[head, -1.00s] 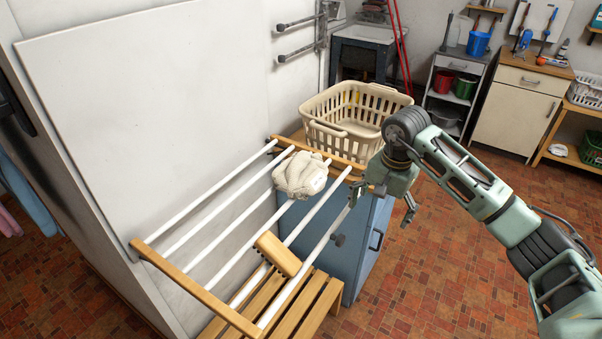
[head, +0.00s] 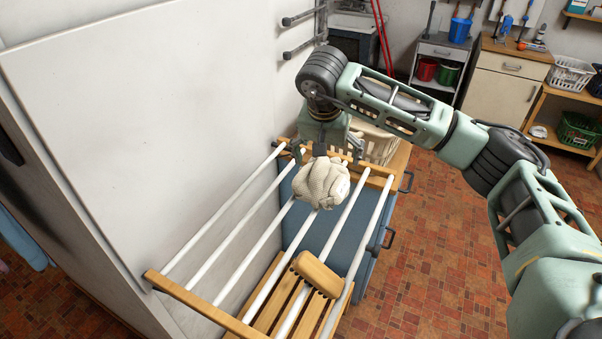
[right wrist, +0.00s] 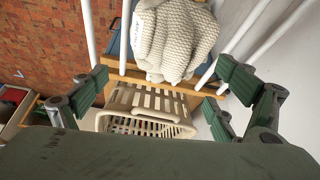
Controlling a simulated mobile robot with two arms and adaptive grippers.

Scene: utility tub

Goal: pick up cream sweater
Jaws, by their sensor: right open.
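The cream sweater (head: 322,182) is a bunched, knitted bundle resting on the white rods of the drying rack (head: 212,312), near its far wooden rail. It also shows in the right wrist view (right wrist: 175,38), with a pale label patch on one side. My right gripper (head: 328,152) is at the far side of the sweater, above the rack's far end. In the right wrist view its two fingers (right wrist: 158,92) are wide apart and empty, with the sweater beyond the fingertips. I cannot tell whether any finger touches it. My left gripper is not in view.
The cream laundry basket (head: 380,145) stands behind the rack, partly hidden by my right arm. A white wall panel (head: 130,130) borders the rack's left. Tiled floor is open to the right.

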